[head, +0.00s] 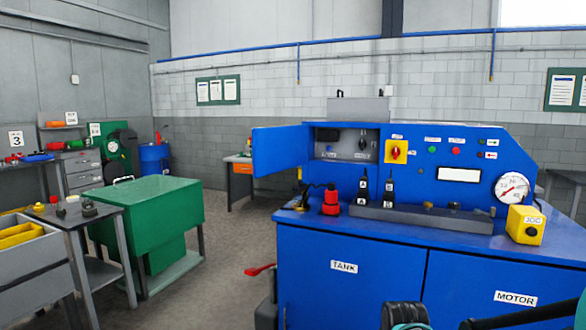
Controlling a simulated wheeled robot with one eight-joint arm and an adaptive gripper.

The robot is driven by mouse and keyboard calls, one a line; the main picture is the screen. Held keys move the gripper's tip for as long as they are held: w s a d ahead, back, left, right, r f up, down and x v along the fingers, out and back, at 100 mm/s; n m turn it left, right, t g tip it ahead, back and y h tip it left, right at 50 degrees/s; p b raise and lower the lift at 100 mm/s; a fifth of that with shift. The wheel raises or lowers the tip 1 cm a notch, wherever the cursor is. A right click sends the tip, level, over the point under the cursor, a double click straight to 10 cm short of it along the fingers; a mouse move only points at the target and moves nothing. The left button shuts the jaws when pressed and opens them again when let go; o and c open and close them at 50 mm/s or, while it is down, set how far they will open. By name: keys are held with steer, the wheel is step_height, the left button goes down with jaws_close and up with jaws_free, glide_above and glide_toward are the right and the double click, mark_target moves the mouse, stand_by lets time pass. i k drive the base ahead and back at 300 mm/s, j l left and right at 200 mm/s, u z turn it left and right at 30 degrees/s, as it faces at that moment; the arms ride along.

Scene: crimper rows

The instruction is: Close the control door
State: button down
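The control door (281,151) is a blue panel on the left side of the blue machine's raised control box. It stands open, swung out to the left. The open compartment (346,144) beside it shows a grey interior with a dark block and small labelled parts. Dark and teal parts at the bottom edge, right of centre, look like my own arm. My gripper's fingers do not show, and nothing of mine is seen touching the door.
The blue machine (350,274) fills the right half. A green cabinet (147,211) and a grey side table (78,220) stand left. Grey floor (222,240) is open between.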

mark_target(277, 148)
steer(key=i+j+z, duration=0.1)
steer(key=j+z, duration=0.4)
steer(key=z, duration=0.2)
steer(key=j+z, duration=0.5)
steer(key=j, duration=2.4)
steer(key=k+j, duration=0.15)
steer(key=j, duration=0.6)
steer(key=k+j+z, duration=0.1)
steer(key=k+j, duration=0.15)
